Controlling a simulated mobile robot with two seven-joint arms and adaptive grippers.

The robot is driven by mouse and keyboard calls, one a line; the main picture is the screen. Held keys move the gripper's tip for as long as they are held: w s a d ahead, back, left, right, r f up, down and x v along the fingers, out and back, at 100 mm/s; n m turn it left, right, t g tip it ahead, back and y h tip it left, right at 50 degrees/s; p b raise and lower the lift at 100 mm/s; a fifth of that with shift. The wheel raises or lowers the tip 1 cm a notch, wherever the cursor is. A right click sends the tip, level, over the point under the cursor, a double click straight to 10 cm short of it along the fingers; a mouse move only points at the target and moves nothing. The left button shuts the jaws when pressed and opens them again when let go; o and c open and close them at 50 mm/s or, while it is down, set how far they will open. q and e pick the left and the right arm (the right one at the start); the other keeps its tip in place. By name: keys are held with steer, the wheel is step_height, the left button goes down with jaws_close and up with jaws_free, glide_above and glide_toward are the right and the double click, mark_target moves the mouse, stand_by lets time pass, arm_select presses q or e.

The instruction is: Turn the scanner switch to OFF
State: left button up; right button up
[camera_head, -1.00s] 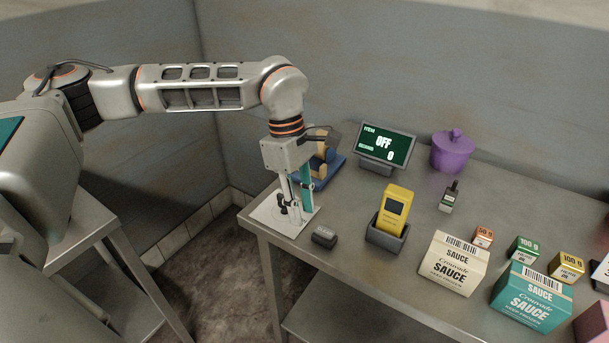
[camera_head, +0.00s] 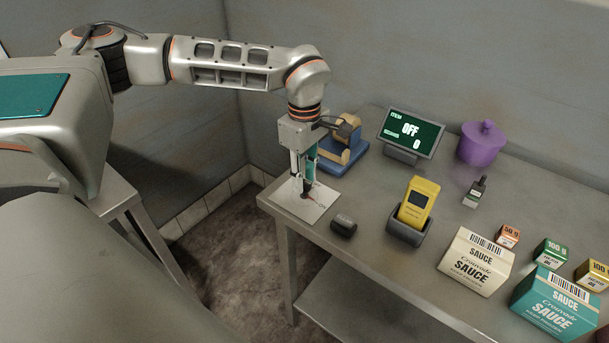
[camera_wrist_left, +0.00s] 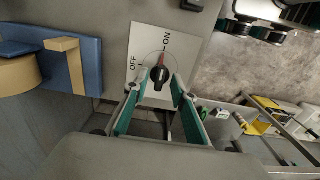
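The scanner switch is a dark knob with a red pointer (camera_wrist_left: 160,73) on a white plate (camera_head: 318,208), which lies at the table's left corner. In the left wrist view, the plate (camera_wrist_left: 143,35) reads OFF at the left and ON at the top. The red pointer points up, nearer to ON. My left gripper (camera_head: 307,190) points down over the plate. In the left wrist view, its teal fingers (camera_wrist_left: 159,80) are open on either side of the knob, with gaps visible. The head view does not show the pointer clearly. My right gripper is not in view.
A display (camera_head: 411,132) reads OFF and 0. A blue stand (camera_head: 343,160) is behind the plate. A small dark block (camera_head: 343,225) and a yellow scanner (camera_head: 418,203) in a grey holder (camera_head: 407,234) are to the right. Sauce boxes (camera_head: 477,262) stand farther right.

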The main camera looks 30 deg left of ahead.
arm_select(q)
steer(key=shift+f, duration=0.1)
jaws_close()
stand_by(0.3)
steer(key=n, duration=0.7)
steer(key=shift+n, duration=0.3)
steer(key=n, duration=0.5)
steer(key=shift+n, duration=0.3)
steer(key=n+b, duration=0.1)
steer(key=n, duration=0.3)
steer(key=shift+n, duration=0.3)
